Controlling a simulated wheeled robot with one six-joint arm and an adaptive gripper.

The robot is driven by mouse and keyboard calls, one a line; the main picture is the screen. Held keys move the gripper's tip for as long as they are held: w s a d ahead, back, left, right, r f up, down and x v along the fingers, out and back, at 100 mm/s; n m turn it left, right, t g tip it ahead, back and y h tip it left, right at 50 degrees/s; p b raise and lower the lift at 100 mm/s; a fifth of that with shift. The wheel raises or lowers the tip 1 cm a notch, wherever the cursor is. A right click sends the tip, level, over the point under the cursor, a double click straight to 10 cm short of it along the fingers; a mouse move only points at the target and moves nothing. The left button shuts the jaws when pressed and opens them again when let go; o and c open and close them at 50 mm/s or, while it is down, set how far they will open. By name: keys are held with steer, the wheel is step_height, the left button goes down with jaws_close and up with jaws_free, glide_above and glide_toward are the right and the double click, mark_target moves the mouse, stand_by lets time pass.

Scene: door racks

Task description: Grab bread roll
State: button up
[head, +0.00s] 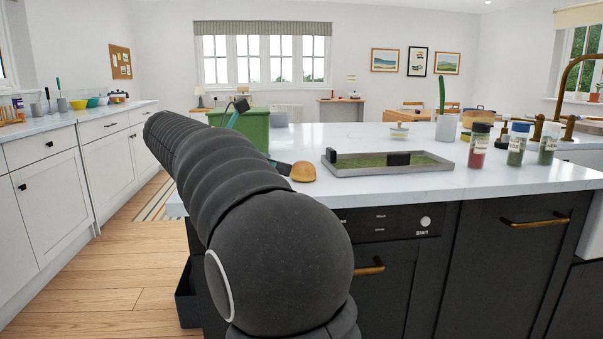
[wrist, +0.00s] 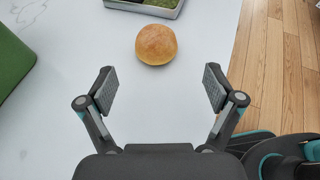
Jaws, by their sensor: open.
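The bread roll (head: 303,172) is round and golden brown. It sits on the white countertop (head: 460,183) near the front edge, left of a grey tray. In the wrist view the roll (wrist: 156,44) lies ahead of my gripper (wrist: 159,85), roughly centred between the fingertips and beyond them. My gripper is open and empty, with its two fingers spread apart and not touching the roll. In the head view my arm hides most of the gripper; only a bit of it (head: 282,167) shows just left of the roll.
The grey tray (head: 440,172) with a green surface stands right of the roll. A green bin (head: 255,130) stands behind at the left. Several spice jars (head: 479,145) and a gold tap (head: 555,105) are at the right. The counter between gripper and roll is clear.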

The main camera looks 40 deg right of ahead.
mark_target(294, 168)
steer(key=shift+w+x, duration=0.1)
steer(key=shift+x, duration=1.7)
steer(key=shift+w+x, duration=0.15)
steer(key=shift+x, duration=1.7)
steer(key=shift+r, duration=0.1)
steer(key=c, duration=0.9)
